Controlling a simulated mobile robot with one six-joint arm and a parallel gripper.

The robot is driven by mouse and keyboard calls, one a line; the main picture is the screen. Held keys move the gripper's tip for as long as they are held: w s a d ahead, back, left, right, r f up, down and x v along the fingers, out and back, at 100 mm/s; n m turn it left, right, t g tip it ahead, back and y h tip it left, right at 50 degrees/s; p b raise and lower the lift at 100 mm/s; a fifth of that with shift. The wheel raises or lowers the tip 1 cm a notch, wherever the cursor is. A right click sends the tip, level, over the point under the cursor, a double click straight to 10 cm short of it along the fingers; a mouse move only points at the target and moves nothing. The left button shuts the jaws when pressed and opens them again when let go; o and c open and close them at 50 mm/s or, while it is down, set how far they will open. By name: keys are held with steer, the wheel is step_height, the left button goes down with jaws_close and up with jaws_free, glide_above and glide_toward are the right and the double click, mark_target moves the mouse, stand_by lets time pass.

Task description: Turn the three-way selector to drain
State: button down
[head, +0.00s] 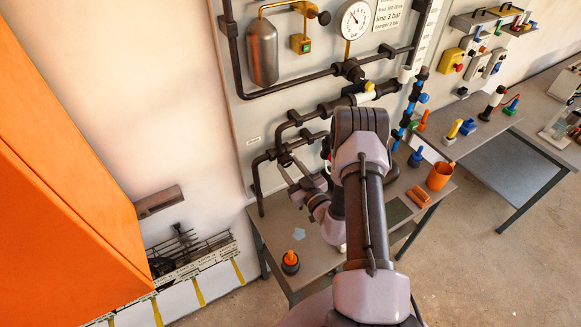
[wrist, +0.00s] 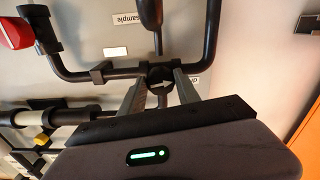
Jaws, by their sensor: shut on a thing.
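The three-way selector (wrist: 158,74) is a dark round valve body on the black pipe in the wrist view, with a pale arrow-like mark on its front. My gripper (wrist: 159,85) has one grey finger on each side of it and is shut on its handle, which is partly hidden between the fingers. A label reading "sample" (wrist: 122,21) is above. Another label (wrist: 203,81) at the right is partly covered and hard to read. In the head view, my gripper (head: 290,168) reaches the lower-left pipework, and the selector (head: 285,155) shows there only small and partly hidden.
A pressure gauge (head: 354,20) and a grey cylinder (head: 262,52) are on the panel above. A bench (head: 317,262) below holds a dark pot with an orange top (head: 290,262) and an orange mug (head: 439,176). A red handle (wrist: 15,32) is at the wrist view's upper left.

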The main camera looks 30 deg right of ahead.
steer(key=c, duration=0.9)
jaws_free()
steer(key=shift+w, duration=0.1)
steer(key=s+b, duration=0.2)
steer(key=s, duration=1.5)
steer(key=shift+s+d+b, duration=0.25)
steer(key=shift+b, duration=0.05)
